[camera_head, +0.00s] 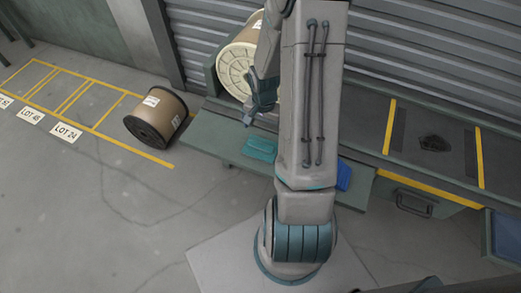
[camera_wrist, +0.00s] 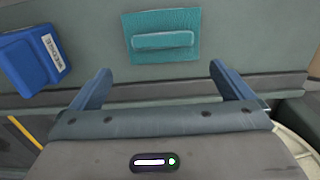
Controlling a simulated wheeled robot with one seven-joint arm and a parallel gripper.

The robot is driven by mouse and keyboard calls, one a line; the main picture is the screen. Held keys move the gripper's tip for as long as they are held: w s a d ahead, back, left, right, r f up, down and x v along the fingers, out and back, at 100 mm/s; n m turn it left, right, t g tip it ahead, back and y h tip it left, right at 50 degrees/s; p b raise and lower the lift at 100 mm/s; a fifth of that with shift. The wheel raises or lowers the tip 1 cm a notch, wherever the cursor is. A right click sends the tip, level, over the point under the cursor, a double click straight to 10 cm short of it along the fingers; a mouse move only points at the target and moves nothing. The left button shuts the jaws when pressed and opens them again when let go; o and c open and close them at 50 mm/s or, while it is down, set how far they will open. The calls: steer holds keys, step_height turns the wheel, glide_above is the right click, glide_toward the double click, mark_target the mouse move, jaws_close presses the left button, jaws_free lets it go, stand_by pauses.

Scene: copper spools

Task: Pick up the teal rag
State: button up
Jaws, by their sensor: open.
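The teal rag (camera_head: 259,149) lies flat on the grey-green bench shelf (camera_head: 215,143), left of my arm in the head view. In the wrist view the rag (camera_wrist: 165,47) is a square cloth with a raised fold across it, ahead of the jaws. My gripper (camera_wrist: 157,76) is open and empty, with its two fingers wide apart and the rag beyond them, between their lines. In the head view my gripper (camera_head: 253,114) hangs above and slightly behind the rag, apart from it. My arm covers part of the shelf.
A large cream-flanged spool (camera_head: 236,70) stands behind the gripper. A black-flanged copper spool (camera_head: 156,118) rests on the floor at left.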

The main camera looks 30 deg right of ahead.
mark_target(261, 145)
step_height(261, 145, down, 3)
steer(key=shift+f, duration=0.1)
steer(key=f+b, duration=0.1)
steer(key=f, duration=0.1)
steer(key=a+f, duration=0.1)
steer(key=f, duration=0.1)
steer(key=shift+s+f+b, duration=0.1)
steer(key=shift+b, duration=0.3)
steer(key=shift+f, duration=0.5)
steer(key=c, duration=0.8)
